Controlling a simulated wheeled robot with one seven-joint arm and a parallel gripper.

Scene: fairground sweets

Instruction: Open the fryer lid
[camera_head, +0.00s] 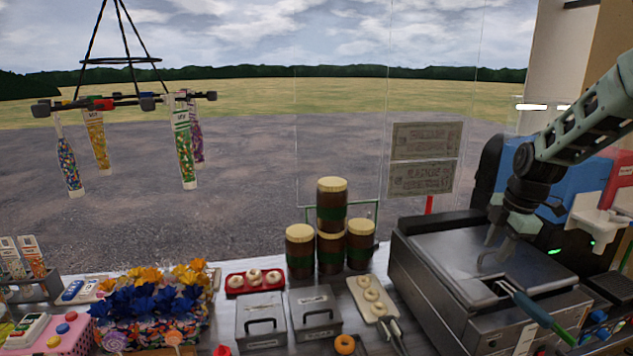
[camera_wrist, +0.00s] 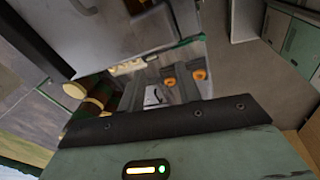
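The fryer (camera_head: 428,290) is a grey metal box at the right end of the counter in the head view. Its flat metal lid (camera_head: 455,262) lies down and looks shut. I cannot tell whether a fingertip touches the lid. A basket handle with a green grip (camera_head: 540,312) sticks out at the fryer's front right.
Left of the fryer are a doughnut tray (camera_head: 373,298), brown jars (camera_head: 331,205) and two lidded metal bins (camera_head: 262,318). Further left are paper flowers (camera_head: 155,300) and hanging sweet tubes (camera_head: 183,150). A blue object (camera_head: 562,195) and a red-and-white item (camera_head: 600,212) stand close behind my arm.

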